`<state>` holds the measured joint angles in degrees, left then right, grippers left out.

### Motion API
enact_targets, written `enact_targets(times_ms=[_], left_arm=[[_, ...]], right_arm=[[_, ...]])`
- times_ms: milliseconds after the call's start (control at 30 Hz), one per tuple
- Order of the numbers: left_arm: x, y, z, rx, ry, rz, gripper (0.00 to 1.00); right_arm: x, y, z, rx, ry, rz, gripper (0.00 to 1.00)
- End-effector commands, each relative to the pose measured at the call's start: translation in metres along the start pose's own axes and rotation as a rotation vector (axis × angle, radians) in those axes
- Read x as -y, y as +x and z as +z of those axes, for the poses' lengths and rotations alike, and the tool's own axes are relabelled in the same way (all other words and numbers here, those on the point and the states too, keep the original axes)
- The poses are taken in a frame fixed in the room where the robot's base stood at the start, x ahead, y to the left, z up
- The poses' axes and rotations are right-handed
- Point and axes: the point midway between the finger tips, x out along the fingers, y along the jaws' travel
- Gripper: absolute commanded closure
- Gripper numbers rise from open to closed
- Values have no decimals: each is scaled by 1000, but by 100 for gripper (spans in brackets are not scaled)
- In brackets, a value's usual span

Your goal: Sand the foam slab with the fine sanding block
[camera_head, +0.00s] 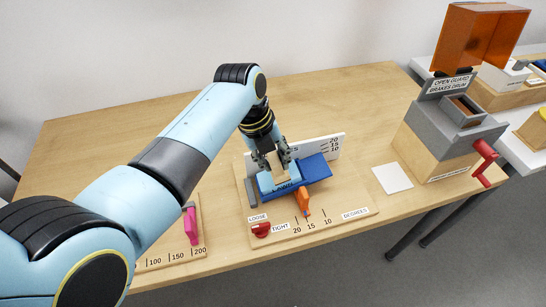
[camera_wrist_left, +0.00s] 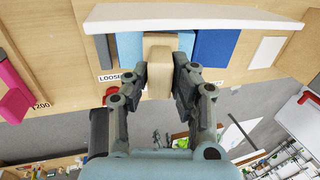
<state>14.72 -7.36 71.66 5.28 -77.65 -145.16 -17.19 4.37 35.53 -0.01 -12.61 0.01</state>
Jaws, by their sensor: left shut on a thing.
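A beige block (camera_head: 279,174), which looks like the sanding block, is between the fingers of my left gripper (camera_head: 274,160). The gripper is shut on it and points down. The wrist view also shows the block (camera_wrist_left: 158,65) between both fingers. A light blue piece (camera_head: 265,183), likely the foam slab, lies under and beside the block, on a dark blue plate (camera_head: 316,169). The fingers and block hide part of the slab, and I cannot tell whether the block touches it. My right gripper is not in view.
The wooden base board (camera_head: 345,206) carries an orange pointer (camera_head: 303,201), a red knob (camera_head: 261,229) and a white upright scale (camera_head: 326,146). A pink pointer (camera_head: 191,226) stands left. A white square (camera_head: 392,178) and a grey machine with a red crank (camera_head: 484,157) are right.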

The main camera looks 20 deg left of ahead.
Motion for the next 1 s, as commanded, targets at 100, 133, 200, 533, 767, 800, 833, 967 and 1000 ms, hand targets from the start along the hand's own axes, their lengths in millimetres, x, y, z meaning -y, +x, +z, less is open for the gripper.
enact_targets(times_ms=[100, 133, 200, 533, 767, 800, 833, 967, 1000], left_arm=[[0, 3, 0, 0, 0, 0, 100], [0, 4, 0, 0, 0, 0, 100], [0, 5, 0, 0, 0, 0, 100], [5, 7, 0, -1, 0, -1, 100], [26, 6, 0, 0, 1, -2, 100], [30, 6, 0, -1, 0, -3, 100], [33, 6, 0, -1, 0, -3, 100], [43, 6, -2, -1, 1, -5, 100], [44, 5, -2, -1, 1, -5, 100]], right_arm=[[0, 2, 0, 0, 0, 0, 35], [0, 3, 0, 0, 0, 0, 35], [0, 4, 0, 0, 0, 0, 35], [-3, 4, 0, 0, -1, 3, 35], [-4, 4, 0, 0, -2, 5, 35], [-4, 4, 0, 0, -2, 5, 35], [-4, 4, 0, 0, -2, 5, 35], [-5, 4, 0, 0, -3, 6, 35], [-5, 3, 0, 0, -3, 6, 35]])
